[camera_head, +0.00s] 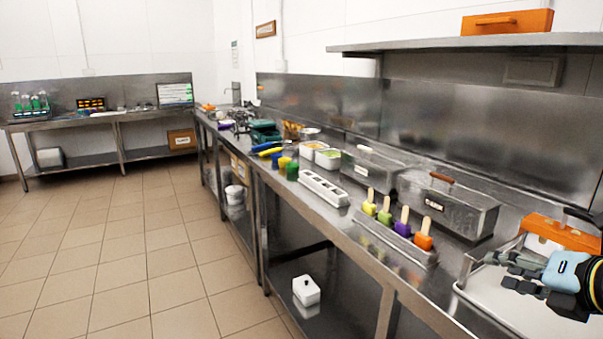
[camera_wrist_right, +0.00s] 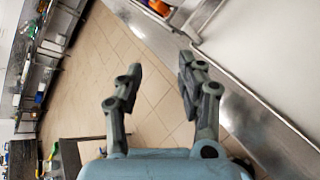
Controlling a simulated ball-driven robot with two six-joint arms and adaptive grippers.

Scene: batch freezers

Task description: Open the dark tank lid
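Two closed grey metal tanks stand on the right-hand counter against the steel backsplash. The nearer tank (camera_head: 448,207) has a reddish-brown handle (camera_head: 441,177) on its lid. I cannot tell for sure which lid is the dark one. My right gripper (camera_head: 508,270) is at the lower right, over a pale tray and apart from both tanks. In the right wrist view its fingers (camera_wrist_right: 160,65) are spread with nothing between them. My left gripper is not in view.
A holder with several colourful ice pops (camera_head: 400,226) stands in front of the nearer tank. A shelf (camera_head: 470,42) overhangs the tanks. The tiled floor at left is clear.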

